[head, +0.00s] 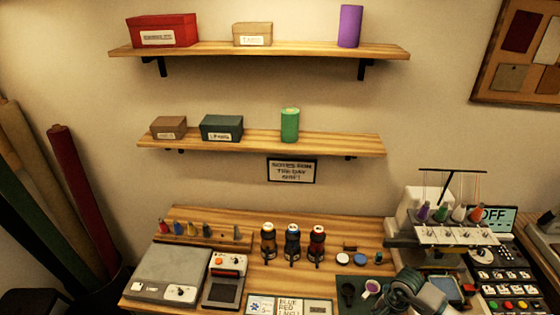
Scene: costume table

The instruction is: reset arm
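The task names no object, only my arm. A grey-teal jointed shape (412,290) comes in at the bottom edge, right of centre, over the right part of the wooden table (200,220); it looks like my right arm and gripper. Its fingers are not clear, so I cannot tell whether it is open or shut, or whether it holds anything. My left arm and gripper are not in view.
Near the shape are a dark green mat, a pink-and-white ring (371,288), and an embroidery machine (440,235). Two wall shelves (260,50) hold boxes. Fabric rolls (82,192) lean at left.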

